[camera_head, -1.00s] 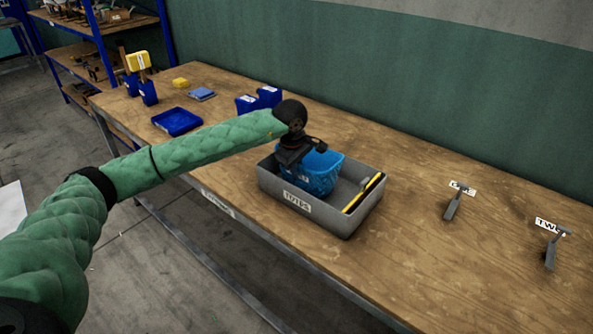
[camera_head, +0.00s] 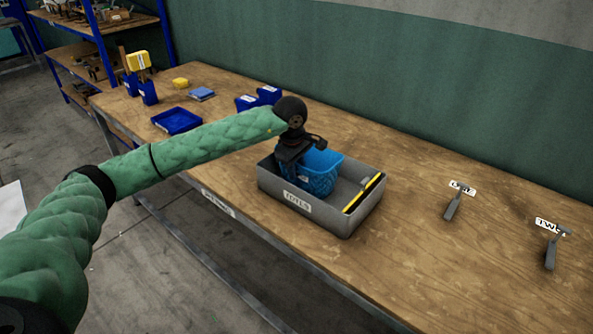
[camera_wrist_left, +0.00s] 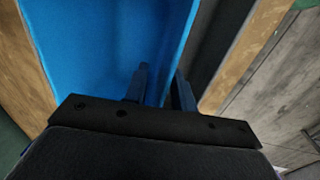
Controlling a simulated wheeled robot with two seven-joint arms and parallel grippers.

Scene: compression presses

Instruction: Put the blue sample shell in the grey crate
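The blue sample shell (camera_head: 322,172), an open-topped basket shape, sits inside the grey crate (camera_head: 335,219), in its left and middle part. The crate stands on the wooden bench and has a white label on its front. My left gripper (camera_head: 298,172) is over the crate at the shell's left side; the arm end hides part of the shell. In the left wrist view my left gripper (camera_wrist_left: 160,82) has its fingers apart on either side of the shell's wall (camera_wrist_left: 172,55), with a gap showing. My right gripper is out of view.
A yellow-and-black strip (camera_head: 363,193) lies along the crate's right side. Two grey levers (camera_head: 453,205) (camera_head: 551,250) with labels stand to the right. The bench right of the crate is mostly clear.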

